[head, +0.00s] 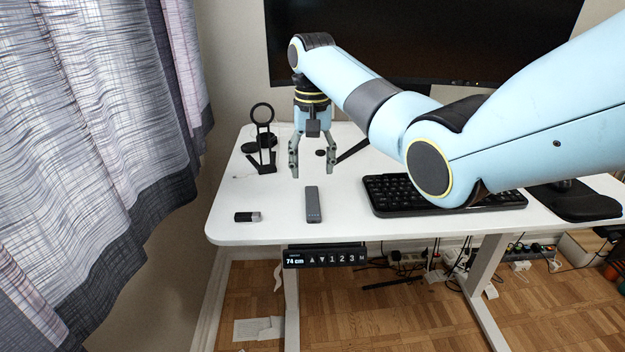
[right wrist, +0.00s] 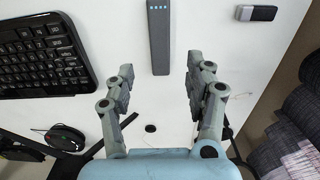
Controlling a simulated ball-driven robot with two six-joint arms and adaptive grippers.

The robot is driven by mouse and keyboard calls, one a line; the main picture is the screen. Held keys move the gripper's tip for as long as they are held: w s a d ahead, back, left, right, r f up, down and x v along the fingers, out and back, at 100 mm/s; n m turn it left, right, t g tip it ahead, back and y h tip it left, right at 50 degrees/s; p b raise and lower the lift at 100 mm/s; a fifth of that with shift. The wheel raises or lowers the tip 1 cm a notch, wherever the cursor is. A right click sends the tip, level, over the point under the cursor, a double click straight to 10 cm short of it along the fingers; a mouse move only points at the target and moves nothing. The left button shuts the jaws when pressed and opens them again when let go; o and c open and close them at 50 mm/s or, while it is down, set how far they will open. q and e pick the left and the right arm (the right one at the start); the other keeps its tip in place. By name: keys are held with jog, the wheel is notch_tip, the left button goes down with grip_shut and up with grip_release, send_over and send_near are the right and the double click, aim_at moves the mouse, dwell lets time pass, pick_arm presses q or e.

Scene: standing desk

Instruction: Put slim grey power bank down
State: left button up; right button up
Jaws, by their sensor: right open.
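The slim grey power bank (head: 312,205) lies flat on the white desk, left of the keyboard. In the right wrist view the power bank (right wrist: 159,40) shows at the top middle, with a row of small blue lights at its far end. My right gripper (head: 311,172) is open and empty, above the desk and behind the power bank. In the right wrist view its two fingers (right wrist: 163,85) are spread wide, with bare desk between them. The power bank is apart from the fingers. My left gripper is not in view.
A black keyboard (head: 390,195) lies right of the power bank. A small black and silver stick (head: 246,216) lies near the front left edge. A black ring stand (head: 263,140) stands at the back left. A monitor (head: 420,40) is behind. The front left of the desk is mostly clear.

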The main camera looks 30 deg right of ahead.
jog(key=shift+r, duration=1.9)
